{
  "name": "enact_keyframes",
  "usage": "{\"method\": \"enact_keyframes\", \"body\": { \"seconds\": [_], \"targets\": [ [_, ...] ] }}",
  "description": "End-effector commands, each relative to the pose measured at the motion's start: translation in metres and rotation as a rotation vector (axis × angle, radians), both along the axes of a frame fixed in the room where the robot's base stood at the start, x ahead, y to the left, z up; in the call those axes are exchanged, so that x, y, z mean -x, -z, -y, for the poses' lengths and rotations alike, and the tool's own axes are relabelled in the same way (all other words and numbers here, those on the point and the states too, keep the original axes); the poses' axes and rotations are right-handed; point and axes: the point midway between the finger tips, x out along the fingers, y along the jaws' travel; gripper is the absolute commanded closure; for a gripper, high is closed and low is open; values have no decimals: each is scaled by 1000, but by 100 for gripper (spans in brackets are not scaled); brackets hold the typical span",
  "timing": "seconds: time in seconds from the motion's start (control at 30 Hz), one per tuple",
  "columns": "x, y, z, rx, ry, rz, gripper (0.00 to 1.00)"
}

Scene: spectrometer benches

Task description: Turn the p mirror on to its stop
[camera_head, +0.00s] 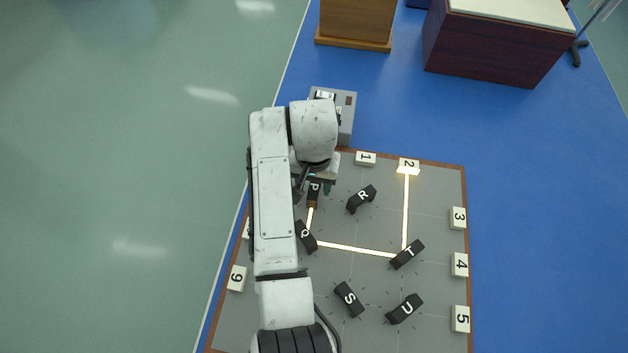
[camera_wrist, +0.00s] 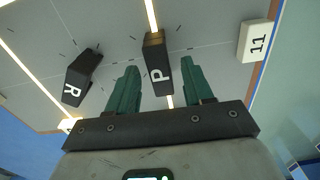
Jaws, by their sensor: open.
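The p mirror (camera_head: 314,191) is a small black block with a white letter P and a brass-coloured end, standing on the grey board (camera_head: 440,205). In the wrist view the p mirror (camera_wrist: 158,75) shows between the two green fingers of my gripper (camera_wrist: 160,66), with a gap on each side. My gripper (camera_head: 314,182) is open and over the mirror in the head view, partly hidden by my arm. A bright beam (camera_head: 309,217) runs from the p mirror to the Q mirror (camera_head: 306,236). The stop cannot be made out.
The beam goes from Q to T and up to the lit tile 2 (camera_head: 408,166). A grey box (camera_head: 347,118) stands behind the board.

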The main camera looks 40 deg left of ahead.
Motion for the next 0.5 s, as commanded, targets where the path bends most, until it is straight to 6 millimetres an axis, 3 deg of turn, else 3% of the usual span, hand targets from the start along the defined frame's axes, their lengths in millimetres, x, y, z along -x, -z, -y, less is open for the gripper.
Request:
{"method": "enact_keyframes", "body": {
  "seconds": [0.17,0.5],
  "targets": [
    [-1,-12,-1,-2,0,2,49],
    [-1,-74,-1,-4,1,3,49]
  ]
}}
